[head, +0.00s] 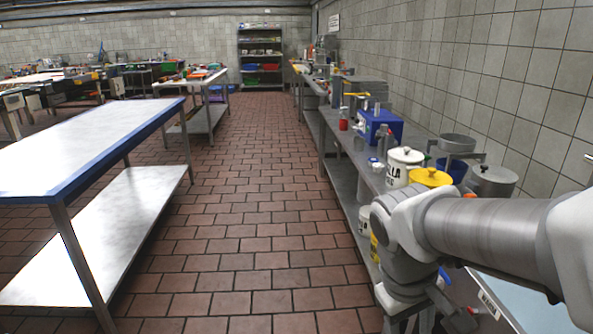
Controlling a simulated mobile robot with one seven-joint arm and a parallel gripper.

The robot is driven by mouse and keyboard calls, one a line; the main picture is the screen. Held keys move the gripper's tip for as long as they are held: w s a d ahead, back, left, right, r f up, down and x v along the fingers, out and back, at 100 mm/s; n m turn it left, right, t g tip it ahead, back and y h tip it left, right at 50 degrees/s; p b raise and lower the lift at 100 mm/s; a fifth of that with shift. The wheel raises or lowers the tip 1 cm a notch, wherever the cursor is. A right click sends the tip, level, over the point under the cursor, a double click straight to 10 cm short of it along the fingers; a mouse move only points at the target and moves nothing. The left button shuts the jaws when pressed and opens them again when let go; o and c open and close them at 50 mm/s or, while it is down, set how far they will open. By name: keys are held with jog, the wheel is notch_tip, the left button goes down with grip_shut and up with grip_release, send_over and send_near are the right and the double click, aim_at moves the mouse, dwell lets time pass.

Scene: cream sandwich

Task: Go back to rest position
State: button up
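My arm reaches in from the right edge and bends downward over the right-hand counter (348,165). Its lower links run to the bottom edge of the head view. My gripper itself does not show, so I cannot see its fingers or whether it holds anything. Just behind the arm stand a white pot with dark lettering (398,172) and a yellow-lidded container (430,178). The arm hides part of the counter and whatever is beneath it.
A blue box (379,128), a grey lidded pot (492,182) and a scale-like device (457,145) stand along the counter by the tiled wall. A blue-edged steel table (90,135) is at left. The brick-red floor aisle (245,215) between is clear. A shelf (261,55) stands far back.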

jog(key=s+a+r+m+t+y+p, duration=0.1)
jog(key=s+r+t+p, duration=0.1)
jog(key=r+p, duration=0.6)
jog(key=s+a+r+m+t+y+p, duration=0.1)
jog(key=s+a+r+m+t+p, duration=0.1)
jog(key=r+p, duration=0.5)
notch_tip(320, 180, up, 7)
jog(key=shift+f+t+y+p, duration=0.15)
jog(key=shift+t+y+p, duration=0.25)
jog(key=shift+d+m, duration=0.25)
jog(key=shift+m, duration=0.05)
